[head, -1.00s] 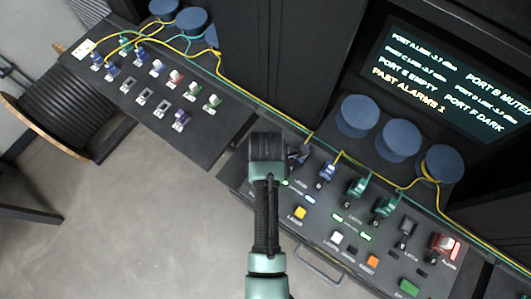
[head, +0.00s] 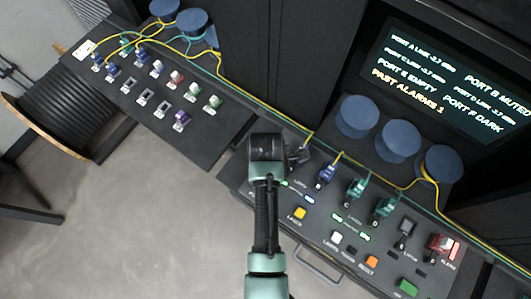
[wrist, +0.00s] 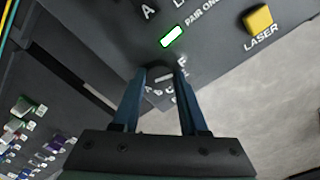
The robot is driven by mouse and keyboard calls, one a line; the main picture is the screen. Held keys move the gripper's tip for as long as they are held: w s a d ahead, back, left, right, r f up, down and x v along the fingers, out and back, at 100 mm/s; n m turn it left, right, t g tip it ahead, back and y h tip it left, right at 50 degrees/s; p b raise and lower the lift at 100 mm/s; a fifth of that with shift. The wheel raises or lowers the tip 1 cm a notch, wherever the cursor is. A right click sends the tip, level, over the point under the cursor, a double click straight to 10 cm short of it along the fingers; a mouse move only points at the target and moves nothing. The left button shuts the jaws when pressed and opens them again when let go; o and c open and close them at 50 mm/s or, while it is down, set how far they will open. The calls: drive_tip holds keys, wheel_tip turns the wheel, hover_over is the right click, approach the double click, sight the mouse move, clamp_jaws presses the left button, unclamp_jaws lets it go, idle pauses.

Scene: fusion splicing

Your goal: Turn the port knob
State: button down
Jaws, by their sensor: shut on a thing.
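The port knob (wrist: 160,72) is a small dark knob on the dark console panel, with white marks and letters around it. It shows in the wrist view between my fingertips. My gripper (wrist: 161,82) has its two blue fingers closed on the knob, one on each side. Part of the knob and some letters around it are hidden by the fingers. In the head view the knob is hidden under my wrist, at the console's left end.
A lit indicator (wrist: 172,37) and a yellow laser button (wrist: 259,20) lie near the knob. Connectors with yellow and green fibres line the console's back, including a blue one (head: 326,173). A screen (head: 455,75) reads Port B muted. A connector board (head: 150,92) stands left.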

drive_tip(key=m+p, duration=0.2)
drive_tip(key=m, duration=0.3)
drive_tip(key=shift+r+m, duration=0.1)
drive_tip(key=shift+m, duration=0.3)
drive_tip(key=m+p, duration=0.2)
drive_tip(key=m, duration=0.3)
drive_tip(key=m+p, duration=0.1)
drive_tip(key=m, duration=0.5)
drive_tip(key=shift+w+m, duration=0.1)
drive_tip(key=shift+m, duration=0.3)
drive_tip(key=m, duration=0.5)
drive_tip(key=shift+g+p, duration=0.3)
drive_tip(key=shift+p, duration=0.1)
drive_tip(key=shift+c, duration=2.2)
unclamp_jaws()
wheel_tip(320, 180, up, 13)
drive_tip(key=b, duration=0.2)
drive_tip(key=shift+a, duration=0.25)
